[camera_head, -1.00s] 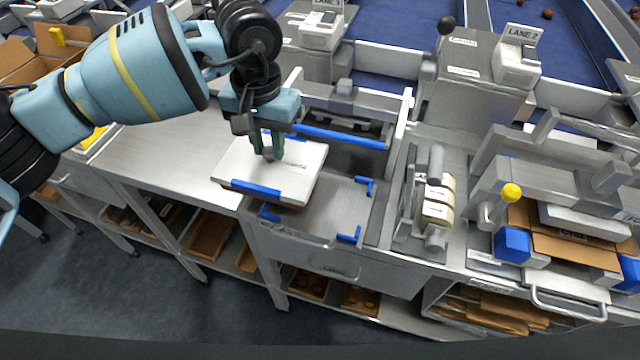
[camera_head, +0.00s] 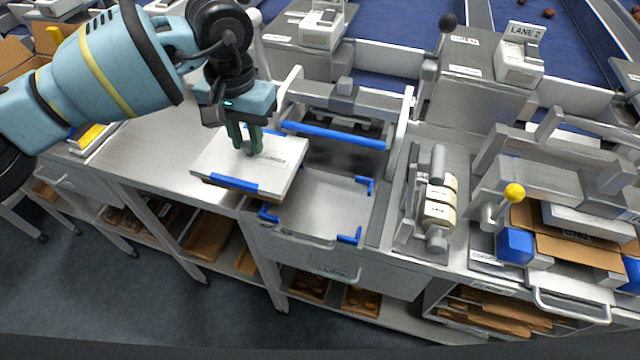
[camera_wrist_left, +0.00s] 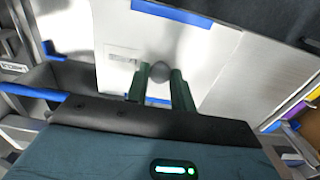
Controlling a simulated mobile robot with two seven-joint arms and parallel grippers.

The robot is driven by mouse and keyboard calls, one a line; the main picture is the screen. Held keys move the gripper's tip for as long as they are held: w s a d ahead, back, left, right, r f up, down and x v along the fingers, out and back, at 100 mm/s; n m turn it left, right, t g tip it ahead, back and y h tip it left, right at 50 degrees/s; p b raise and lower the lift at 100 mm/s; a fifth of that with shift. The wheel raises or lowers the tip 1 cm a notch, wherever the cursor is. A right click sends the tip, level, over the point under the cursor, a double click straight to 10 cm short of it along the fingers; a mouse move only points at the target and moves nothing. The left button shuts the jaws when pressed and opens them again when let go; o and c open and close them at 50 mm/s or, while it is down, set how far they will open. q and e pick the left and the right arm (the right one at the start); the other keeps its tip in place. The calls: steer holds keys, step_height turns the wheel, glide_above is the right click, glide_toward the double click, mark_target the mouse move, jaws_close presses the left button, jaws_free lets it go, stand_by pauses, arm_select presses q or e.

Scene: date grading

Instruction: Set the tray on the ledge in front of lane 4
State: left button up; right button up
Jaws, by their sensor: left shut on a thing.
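The tray's white lid (camera_head: 285,165) has a blue clip on its front edge and a brown edge beneath it. My left gripper (camera_head: 251,150) is shut on the small dark knob in the middle of this lid. The lid sits left of the blue-cornered metal station (camera_head: 320,205), overlapping its left side; whether it touches the bench cannot be told. In the left wrist view the white lid (camera_wrist_left: 210,60) shows under my left fingers (camera_wrist_left: 160,90), which close around the round knob (camera_wrist_left: 159,71). My right gripper is not in view. No lane 4 sign shows.
The bare steel bench (camera_head: 150,135) left of the lid is free. A label roll stand (camera_head: 437,205) and a press with a yellow knob (camera_head: 514,193) stand at the right. A LANE 2 sign (camera_head: 524,33) stands at the back right.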

arm_select(q)
steer(key=shift+w+a, duration=0.35)
steer(key=shift+a, duration=0.5)
steer(key=shift+w+a+b, duration=0.2)
steer(key=shift+a, duration=0.35)
steer(key=shift+w+a+b, duration=0.15)
steer(key=shift+w+a, duration=0.05)
steer(key=shift+a, duration=0.3)
steer(key=shift+w+a, duration=0.25)
steer(key=shift+a, duration=0.45)
steer(key=shift+w+a, duration=0.25)
steer(key=shift+a, duration=0.4)
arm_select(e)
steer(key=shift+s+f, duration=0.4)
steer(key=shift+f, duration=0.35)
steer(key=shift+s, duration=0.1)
arm_select(q)
steer(key=shift+w+a+b, duration=0.2)
steer(key=shift+a+b, duration=0.1)
steer(key=shift+a, duration=0.2)
steer(key=w+a+b, duration=0.1)
steer(key=w+a, duration=0.2)
steer(key=a, duration=0.5)
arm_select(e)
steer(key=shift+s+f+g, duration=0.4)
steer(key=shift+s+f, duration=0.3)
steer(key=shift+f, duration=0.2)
